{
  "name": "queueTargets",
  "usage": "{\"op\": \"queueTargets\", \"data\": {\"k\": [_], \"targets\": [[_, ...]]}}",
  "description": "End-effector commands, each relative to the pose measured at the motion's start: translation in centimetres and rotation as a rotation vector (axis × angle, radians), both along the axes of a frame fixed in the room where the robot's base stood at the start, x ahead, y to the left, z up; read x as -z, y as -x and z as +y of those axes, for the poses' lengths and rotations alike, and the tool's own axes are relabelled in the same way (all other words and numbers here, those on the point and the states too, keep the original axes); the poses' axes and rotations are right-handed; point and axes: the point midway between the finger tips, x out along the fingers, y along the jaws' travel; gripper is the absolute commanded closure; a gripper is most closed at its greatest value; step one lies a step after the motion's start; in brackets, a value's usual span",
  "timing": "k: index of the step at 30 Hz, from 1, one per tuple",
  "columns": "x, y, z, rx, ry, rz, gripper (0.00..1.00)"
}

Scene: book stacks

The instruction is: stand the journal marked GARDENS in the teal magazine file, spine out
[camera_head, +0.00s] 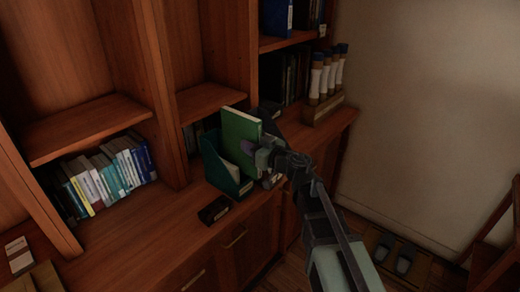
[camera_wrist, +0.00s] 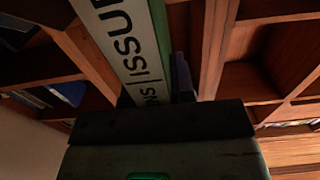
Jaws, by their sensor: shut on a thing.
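The green journal (camera_head: 238,140) is upright in my gripper (camera_head: 266,160), which is shut on its spine side. In the wrist view its pale spine (camera_wrist: 128,45) faces my gripper and reads "NS | ISSU", with the rest of the lettering cut off. The teal magazine file (camera_head: 221,176) stands on the counter, with its low front towards the room. The journal is at the file's opening, rising above it. Its lower edge is hidden by the file wall and my gripper, so how deep it sits cannot be told.
A small dark box (camera_head: 214,210) lies on the counter in front of the file. A row of books (camera_head: 110,172) stands in the left bay. Several pale rolls with blue ends (camera_head: 327,75) stand in a wooden holder (camera_head: 322,109) at right. Counter between books and file is clear.

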Motion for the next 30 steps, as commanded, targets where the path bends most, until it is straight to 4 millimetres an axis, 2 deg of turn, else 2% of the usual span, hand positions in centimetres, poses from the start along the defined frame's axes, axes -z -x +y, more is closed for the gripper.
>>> {"op": "queueTargets", "data": {"k": [16,18,21,30], "targets": [[0.7,-4.9,5.1,-0.002,-0.001,0.001,1.0],[2.4,-4.7,5.0,0.0,0.0,0.0,1.0],[3.6,-4.6,5.0,-0.001,0.0,0.0,1.0],[5.2,-4.6,4.9,-0.001,-0.001,0.001,1.0]]}}
